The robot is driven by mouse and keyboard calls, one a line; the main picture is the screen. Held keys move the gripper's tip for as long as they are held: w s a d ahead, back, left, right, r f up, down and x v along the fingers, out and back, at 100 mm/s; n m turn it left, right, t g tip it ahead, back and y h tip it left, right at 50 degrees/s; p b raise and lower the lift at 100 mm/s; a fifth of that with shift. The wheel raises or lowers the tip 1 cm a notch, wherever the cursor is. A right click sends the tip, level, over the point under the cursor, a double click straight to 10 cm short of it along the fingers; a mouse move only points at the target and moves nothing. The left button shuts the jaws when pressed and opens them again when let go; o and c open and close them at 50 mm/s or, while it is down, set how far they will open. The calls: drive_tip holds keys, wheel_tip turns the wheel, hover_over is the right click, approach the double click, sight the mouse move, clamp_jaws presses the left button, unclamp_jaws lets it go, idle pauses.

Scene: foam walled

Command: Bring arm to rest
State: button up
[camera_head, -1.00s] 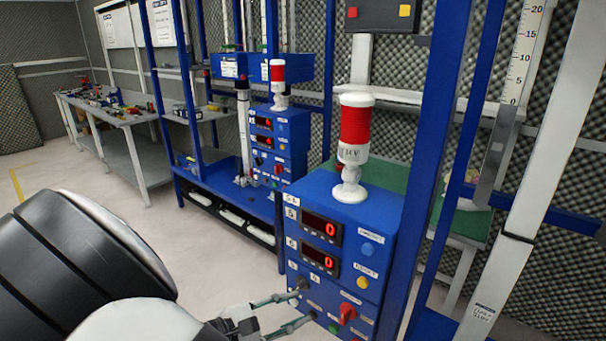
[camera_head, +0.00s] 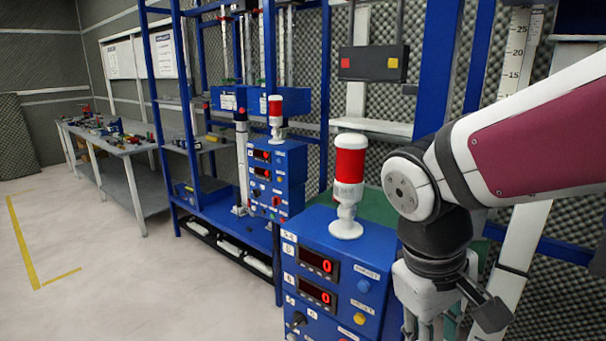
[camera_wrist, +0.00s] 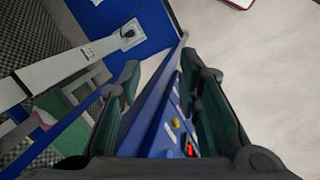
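My gripper (camera_head: 428,322) is at the lower right of the head view, pointing down, with its fingertips cut off by the bottom edge. It is beside the right side of a blue control box (camera_head: 330,250) with red displays, a blue button and a yellow button. In the wrist view my gripper (camera_wrist: 165,80) has its two fingers apart. Nothing is held between them. A blue surface with a yellow button (camera_wrist: 175,123) and a red knob or light (camera_wrist: 189,150) shows beyond and between the fingers.
A red-and-white signal lamp (camera_head: 350,165) stands on the box, close to my arm. A second blue box (camera_head: 277,175) stands further back on a blue frame. A grey workbench (camera_head: 125,150) is at the left. The floor (camera_head: 110,270) at lower left is clear.

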drive_tip(key=s+d+r+m+t+y, duration=0.1)
drive_tip(key=s+r+m+t+y, duration=0.1)
drive_tip(key=s, duration=0.6)
drive_tip(key=shift+d+r+m+t+y+p, duration=0.4)
drive_tip(key=shift+r+m+t, duration=0.65)
drive_tip(key=shift+r, duration=0.6)
